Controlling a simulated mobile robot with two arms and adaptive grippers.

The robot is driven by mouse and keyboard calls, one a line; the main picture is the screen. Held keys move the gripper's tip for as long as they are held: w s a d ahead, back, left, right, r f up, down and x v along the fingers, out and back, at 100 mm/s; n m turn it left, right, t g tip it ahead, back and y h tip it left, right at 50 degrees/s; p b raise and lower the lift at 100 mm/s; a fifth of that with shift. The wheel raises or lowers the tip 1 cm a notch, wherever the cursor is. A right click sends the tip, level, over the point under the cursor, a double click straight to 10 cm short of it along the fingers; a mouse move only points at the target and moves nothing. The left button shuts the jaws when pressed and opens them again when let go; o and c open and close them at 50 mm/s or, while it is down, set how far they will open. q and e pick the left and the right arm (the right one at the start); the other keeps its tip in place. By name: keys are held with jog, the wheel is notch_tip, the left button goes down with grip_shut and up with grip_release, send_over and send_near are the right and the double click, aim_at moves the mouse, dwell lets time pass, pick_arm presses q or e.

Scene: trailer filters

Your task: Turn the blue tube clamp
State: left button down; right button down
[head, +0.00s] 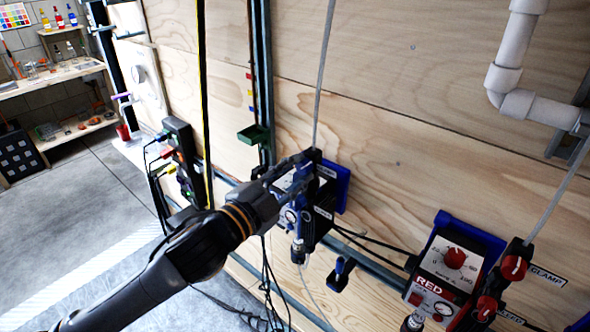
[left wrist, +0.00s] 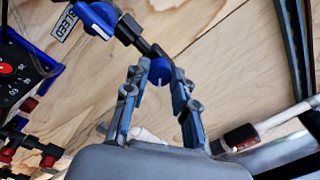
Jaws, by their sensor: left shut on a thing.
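The blue tube clamp (left wrist: 160,72) shows in the left wrist view as a round blue knob with a white mark, on a black stem. My left gripper (left wrist: 161,78) has its two fingers on either side of this knob and is shut on it. In the head view my left gripper (head: 303,166) reaches in from the left to the upper part of the blue filter unit (head: 304,214) on the wooden wall. The gripper hides most of the clamp there. My right gripper is in neither view.
A second blue knob (left wrist: 97,18) sits beside a BLEED label in the left wrist view. The red unit (head: 440,275), with red knobs (head: 513,267), is mounted to the right. A thin grey tube (head: 323,75) runs up the wall. Black cables (head: 268,285) hang below.

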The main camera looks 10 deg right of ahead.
pick_arm(q)
jog(key=m+p, duration=0.1)
jog(key=m, duration=0.4)
jog(key=shift+m, duration=0.4)
jog(key=shift+m+p, duration=0.5)
jog(key=shift+m, duration=1.2)
jog(key=shift+f, duration=0.1)
jog(key=c, duration=1.1)
grip_release()
jog(key=shift+o, duration=0.2)
jog(key=shift+a, duration=0.15)
jog(key=v, duration=1.1)
jog(key=shift+a, duration=0.4)
jog(key=shift+f, duration=0.1)
